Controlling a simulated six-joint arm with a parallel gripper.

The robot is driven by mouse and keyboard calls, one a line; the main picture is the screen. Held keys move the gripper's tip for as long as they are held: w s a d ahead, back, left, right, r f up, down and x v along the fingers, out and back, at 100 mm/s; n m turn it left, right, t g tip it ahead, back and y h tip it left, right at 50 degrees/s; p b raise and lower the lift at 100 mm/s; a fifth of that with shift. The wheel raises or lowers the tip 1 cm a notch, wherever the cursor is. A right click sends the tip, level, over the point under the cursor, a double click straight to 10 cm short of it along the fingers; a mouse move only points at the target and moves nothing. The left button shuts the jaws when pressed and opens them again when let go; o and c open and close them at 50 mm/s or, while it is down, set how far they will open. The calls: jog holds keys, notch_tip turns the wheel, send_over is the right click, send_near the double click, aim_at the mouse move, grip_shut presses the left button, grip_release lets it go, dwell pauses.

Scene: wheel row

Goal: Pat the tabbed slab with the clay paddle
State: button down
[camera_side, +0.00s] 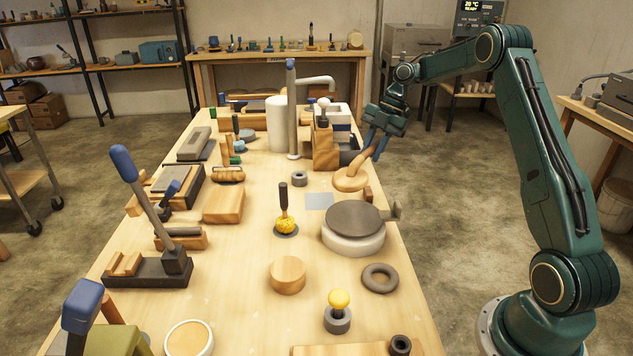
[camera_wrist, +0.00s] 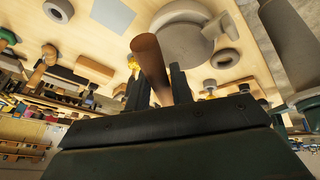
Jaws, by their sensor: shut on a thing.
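The clay paddle (camera_side: 350,181) is wooden, with a broad rounded head and a handle slanting up to my gripper (camera_side: 379,145). My gripper is shut on the handle, which shows brown between the fingers (camera_wrist: 158,88) in the wrist view. The paddle head hangs low just behind the wheel; I cannot tell whether it touches anything. A dark grey round slab (camera_side: 354,217) lies on the pale round wheel (camera_side: 352,240), with a grey tab (camera_side: 396,211) at its right edge. The slab also shows in the wrist view (camera_wrist: 185,38), partly hidden by the handle.
A pale square plate (camera_side: 319,201) and a grey ring (camera_side: 300,178) lie left of the wheel. A wooden holder (camera_side: 326,148) and a tall post (camera_side: 292,110) stand farther back. A dark ring (camera_side: 380,278) lies in front.

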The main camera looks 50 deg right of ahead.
jog(key=shift+w+d+f+n+g, duration=0.1)
jog(key=shift+d+f+n+g, duration=0.25)
jog(key=shift+n, duration=0.35)
jog(key=shift+f, duration=3.55)
jog(key=shift+d+r, duration=0.1)
jog(key=shift+r, duration=1.95)
